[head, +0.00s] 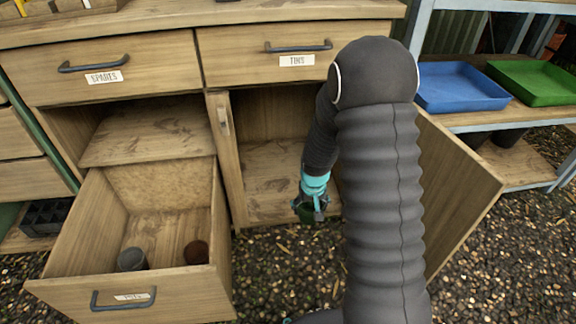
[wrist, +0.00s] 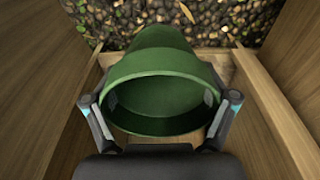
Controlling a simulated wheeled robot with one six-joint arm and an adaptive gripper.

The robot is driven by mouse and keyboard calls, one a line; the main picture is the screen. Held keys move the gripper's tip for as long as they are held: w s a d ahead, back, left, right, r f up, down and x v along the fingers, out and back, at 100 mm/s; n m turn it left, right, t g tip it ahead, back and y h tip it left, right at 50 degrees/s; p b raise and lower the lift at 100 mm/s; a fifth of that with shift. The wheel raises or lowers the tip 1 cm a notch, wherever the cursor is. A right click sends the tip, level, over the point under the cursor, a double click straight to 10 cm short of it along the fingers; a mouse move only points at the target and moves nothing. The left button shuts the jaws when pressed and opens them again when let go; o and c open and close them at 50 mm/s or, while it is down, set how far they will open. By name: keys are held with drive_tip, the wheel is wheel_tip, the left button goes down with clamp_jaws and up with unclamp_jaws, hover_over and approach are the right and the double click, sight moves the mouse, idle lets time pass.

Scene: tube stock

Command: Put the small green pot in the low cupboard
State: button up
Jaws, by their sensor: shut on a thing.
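The small green pot (wrist: 160,68) is between the two fingers of my gripper (wrist: 160,112) in the wrist view, its open rim facing the camera. The fingers press on its sides. In the head view my gripper (head: 313,203) is at the front of the low cupboard, by its floor edge, and the pot is mostly hidden there. The low cupboard (head: 268,183) stands open under the drawer marked TINS. Its door (head: 455,190) is swung out to the right, partly behind my arm. The part of the cupboard behind my arm is hidden.
An open drawer (head: 130,290) left of the cupboard holds a grey pot (head: 131,259) and a brown pot (head: 196,252). A blue tray (head: 462,87) and a green tray (head: 535,82) sit on the right shelf. The cupboard floor in view is bare.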

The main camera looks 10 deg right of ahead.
drive_tip(key=w+d+f+n, duration=0.1)
drive_tip(key=w+d+f, duration=0.2)
drive_tip(key=w, duration=0.4)
drive_tip(key=w+d+f+n, duration=0.1)
drive_tip(key=w+d+f, duration=0.2)
drive_tip(key=w, duration=0.3)
drive_tip(key=w+d+f, duration=0.3)
drive_tip(key=w+d, duration=0.1)
drive_tip(key=w, duration=0.3)
drive_tip(key=w+a+f, duration=0.1)
drive_tip(key=a+f, duration=0.1)
drive_tip(key=a, duration=0.1)
drive_tip(key=w+a+f, duration=0.2)
drive_tip(key=a, duration=0.2)
drive_tip(key=w+a+f, duration=0.1)
drive_tip(key=a+f, duration=0.1)
drive_tip(key=a, duration=0.1)
drive_tip(key=shift+w+a+f, duration=0.15)
drive_tip(key=shift+w+f, duration=0.15)
drive_tip(key=shift+w, duration=0.1)
drive_tip(key=shift+f, duration=1.95)
drive_tip(key=shift+f+b, duration=0.2)
drive_tip(key=shift+b, duration=0.3)
drive_tip(key=o, duration=1)
drive_tip(key=shift+r, duration=0.15)
